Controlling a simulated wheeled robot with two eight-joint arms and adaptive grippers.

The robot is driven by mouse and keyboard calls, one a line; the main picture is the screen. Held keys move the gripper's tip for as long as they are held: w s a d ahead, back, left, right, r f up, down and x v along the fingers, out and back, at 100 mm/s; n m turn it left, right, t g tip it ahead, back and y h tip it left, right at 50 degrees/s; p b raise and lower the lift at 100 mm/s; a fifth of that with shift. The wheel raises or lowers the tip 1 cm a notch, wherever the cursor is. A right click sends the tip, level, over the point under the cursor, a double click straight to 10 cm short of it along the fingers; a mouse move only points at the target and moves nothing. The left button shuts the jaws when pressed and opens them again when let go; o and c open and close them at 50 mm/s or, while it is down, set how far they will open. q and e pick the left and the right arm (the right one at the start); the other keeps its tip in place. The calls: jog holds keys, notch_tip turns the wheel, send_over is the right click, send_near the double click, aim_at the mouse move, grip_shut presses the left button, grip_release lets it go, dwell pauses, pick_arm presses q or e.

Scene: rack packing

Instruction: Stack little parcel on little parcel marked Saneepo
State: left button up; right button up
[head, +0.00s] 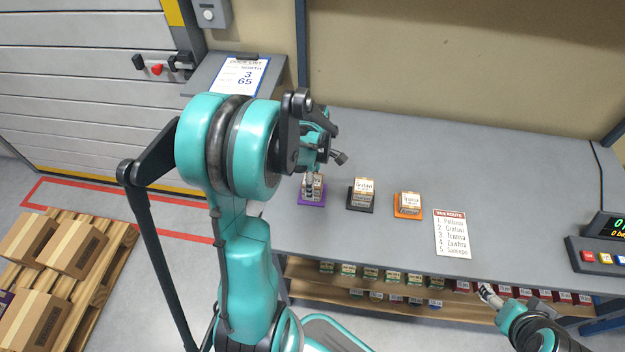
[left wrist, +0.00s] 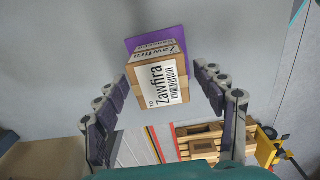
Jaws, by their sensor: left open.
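A little brown parcel marked Zawfira (left wrist: 167,82) sits on a purple mat (left wrist: 133,44) in the left wrist view. In the head view this parcel (head: 312,187) is on its purple mat (head: 310,204), partly behind my left gripper (head: 322,160). My left gripper is open, its fingers on either side of the parcel in the wrist view (left wrist: 157,84), with gaps visible. I cannot tell whether another parcel lies beneath it. No label reading Saneepo is legible on any parcel. My right gripper (head: 488,294) is low at the table's front edge; its jaws are unclear.
A parcel marked Gratuv (head: 363,190) is on a black mat, and another parcel (head: 409,201) on an orange mat (head: 407,213). A van route sheet (head: 452,234) lies to their right. The table's right half is mostly clear.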

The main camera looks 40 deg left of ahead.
pick_arm(q)
jog(key=shift+r, duration=0.3)
notch_tip(320, 180, up, 11)
jog(key=p, duration=0.4)
jog(key=s+d+r+m+t, duration=0.3)
jog(key=d+m, duration=0.6)
jog(key=m, duration=0.3)
jog(key=s+d+r+m+t, duration=0.3)
jog(key=s+d+m+t, duration=0.1)
jog(key=d+m, duration=0.5)
jog(key=m, duration=0.2)
jog(key=shift+s+d+r+m, duration=0.15)
jog(key=shift+s+m, duration=0.1)
jog(key=shift+m, duration=0.15)
jog(key=shift+f+b, duration=0.4)
jog(key=shift+f, duration=0.25)
